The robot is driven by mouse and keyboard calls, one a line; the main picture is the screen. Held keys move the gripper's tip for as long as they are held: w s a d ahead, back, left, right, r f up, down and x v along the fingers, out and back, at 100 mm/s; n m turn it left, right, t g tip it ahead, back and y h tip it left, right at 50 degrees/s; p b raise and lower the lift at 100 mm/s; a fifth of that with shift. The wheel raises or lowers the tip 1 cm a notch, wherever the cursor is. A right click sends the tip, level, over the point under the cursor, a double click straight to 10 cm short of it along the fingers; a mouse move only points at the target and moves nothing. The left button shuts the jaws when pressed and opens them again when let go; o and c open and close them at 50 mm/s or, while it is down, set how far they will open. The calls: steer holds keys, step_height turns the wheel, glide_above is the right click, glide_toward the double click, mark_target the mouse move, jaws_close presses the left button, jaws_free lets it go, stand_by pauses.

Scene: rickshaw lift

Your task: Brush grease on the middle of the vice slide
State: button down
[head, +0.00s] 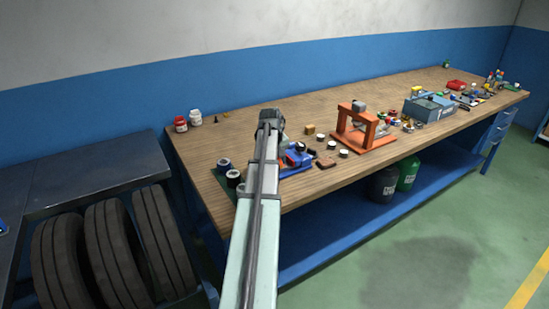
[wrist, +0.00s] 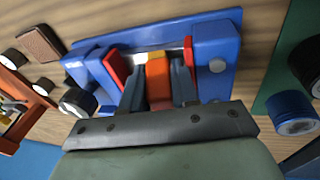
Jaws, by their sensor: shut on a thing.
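The blue vice (wrist: 215,55) sits on the wooden bench, with a red jaw on each side of its gap. It also shows in the head view (head: 297,157), partly behind my arm. A pale strip of the vice slide (wrist: 150,55) shows between the jaws. My gripper (wrist: 158,75) is over this gap, its dark fingers shut on an orange piece (wrist: 158,90) that looks like the brush handle. The bristles are hidden, so I cannot tell whether they touch the slide. In the head view my arm hides the gripper and the brush.
Dark rolls (head: 233,178) stand on a green mat left of the vice. Small tins (head: 343,153), a brown block (head: 326,162) and an orange frame (head: 370,137) stand to its right. Red and white jars (head: 195,117) stand at the bench's back left. Tyres (head: 110,240) are at lower left.

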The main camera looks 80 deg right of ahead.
steer(key=shift+w+d, duration=1.85)
steer(key=shift+d, duration=0.05)
steer(key=d+v, duration=0.1)
steer(key=v, duration=0.7)
steer(key=shift+s+d+r, duration=0.15)
steer(key=shift+s+d, duration=0.15)
steer(key=shift+s, duration=0.1)
steer(key=shift+w, duration=0.1)
